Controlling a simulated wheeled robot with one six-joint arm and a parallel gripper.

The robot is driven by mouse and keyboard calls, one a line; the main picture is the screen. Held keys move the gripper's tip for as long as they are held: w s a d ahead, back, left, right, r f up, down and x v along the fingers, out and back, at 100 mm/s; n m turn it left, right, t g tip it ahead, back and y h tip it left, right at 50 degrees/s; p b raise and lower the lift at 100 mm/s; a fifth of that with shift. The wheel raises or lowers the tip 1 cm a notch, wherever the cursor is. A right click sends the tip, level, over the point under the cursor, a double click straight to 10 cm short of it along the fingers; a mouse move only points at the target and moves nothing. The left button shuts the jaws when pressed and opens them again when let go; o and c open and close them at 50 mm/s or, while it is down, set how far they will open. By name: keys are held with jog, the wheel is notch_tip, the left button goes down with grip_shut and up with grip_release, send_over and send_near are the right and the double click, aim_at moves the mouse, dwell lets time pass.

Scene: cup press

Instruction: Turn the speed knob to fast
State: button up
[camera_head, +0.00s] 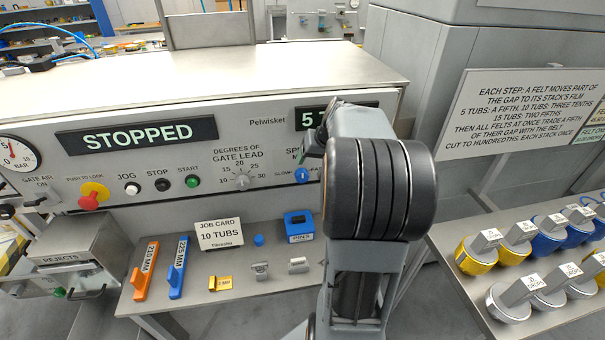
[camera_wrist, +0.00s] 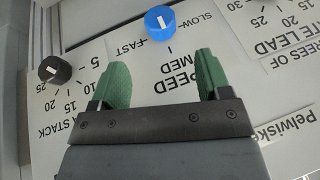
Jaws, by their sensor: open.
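The speed knob (camera_head: 302,175) is blue with a white mark, on the front panel, partly beside my arm in the head view. In the wrist view the knob (camera_wrist: 160,22) lies at the top, with its white line roughly in line with the MED tick. The panel lettering is upside down there, so SLOW is on the right and FAST on the left. My gripper (camera_wrist: 162,72) is open, its two green fingers apart and empty. The knob appears beyond the fingertips, between them sideways, and not touched.
A black knob (camera_wrist: 55,70) sits left of the fingers in the wrist view. The gate lead knob (camera_head: 241,180) is left of the speed knob. The display (camera_head: 137,135) reads STOPPED. A job card (camera_head: 219,234) and small parts stand on the shelf below.

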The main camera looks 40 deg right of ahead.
aim_at(305, 173)
jog(key=p+x, duration=0.1)
jog(key=x, duration=0.9)
jog(key=shift+f, duration=0.15)
jog(key=shift+c, duration=0.3)
jog(key=c, duration=0.9)
jog(key=shift+o, duration=0.2)
